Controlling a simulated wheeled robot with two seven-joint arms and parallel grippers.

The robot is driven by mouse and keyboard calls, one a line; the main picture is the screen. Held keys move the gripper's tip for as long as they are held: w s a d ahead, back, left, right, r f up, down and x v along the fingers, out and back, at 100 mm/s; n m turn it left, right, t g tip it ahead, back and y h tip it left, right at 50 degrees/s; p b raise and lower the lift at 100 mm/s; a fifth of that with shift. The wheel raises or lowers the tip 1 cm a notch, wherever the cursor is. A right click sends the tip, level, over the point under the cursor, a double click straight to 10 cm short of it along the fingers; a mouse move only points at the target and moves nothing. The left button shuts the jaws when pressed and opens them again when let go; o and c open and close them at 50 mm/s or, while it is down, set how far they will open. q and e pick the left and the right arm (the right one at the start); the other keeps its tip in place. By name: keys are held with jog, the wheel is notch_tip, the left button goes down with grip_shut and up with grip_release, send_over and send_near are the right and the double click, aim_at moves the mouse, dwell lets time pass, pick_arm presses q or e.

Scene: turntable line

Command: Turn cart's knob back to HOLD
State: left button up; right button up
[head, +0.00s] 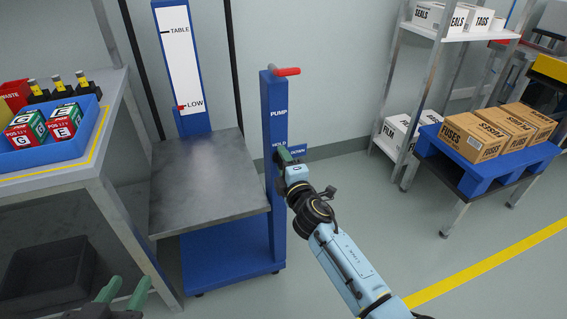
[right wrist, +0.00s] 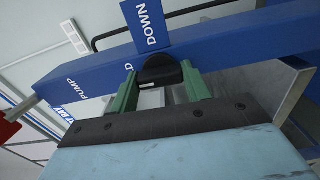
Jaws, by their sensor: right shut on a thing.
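The blue lift cart (head: 230,240) stands at the centre of the head view with its grey platform (head: 205,185) low. Its post (head: 274,115) carries the words PUMP, HOLD and DOWN. My right gripper (head: 284,156) is at the post beside these labels; it hides the knob in the head view. In the right wrist view, the black knob (right wrist: 160,70) sits between the green fingers, which are shut on it. The DOWN plate (right wrist: 148,25) is beyond it, and HOLD is partly covered. My left gripper (head: 124,292) is open and empty at the bottom left.
A red pump handle (head: 286,72) tops the post. A red marker (head: 188,107) sits at LOW on the scale. A workbench (head: 90,165) with a blue bin (head: 60,148) is left; a blue pallet stand (head: 470,165) with FUSES boxes is right. Floor between is clear.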

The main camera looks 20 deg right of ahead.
jog(key=shift+n, duration=0.3)
jog(key=o, duration=1)
jog(key=shift+c, duration=0.2)
jog(key=shift+s, duration=0.1)
pick_arm(q)
jog(key=s+a+f+g+y+p, duration=0.2)
jog(key=s+a+f+g, duration=0.1)
jog(key=s+f+g, duration=0.3)
jog(key=shift+s+a+f+g, duration=0.35)
jog(key=shift+s+f, duration=0.2)
jog(key=shift+f, duration=0.2)
pick_arm(e)
jog(key=s, duration=1.3)
jog(key=shift+d, duration=0.25)
jog(key=shift+s, duration=0.1)
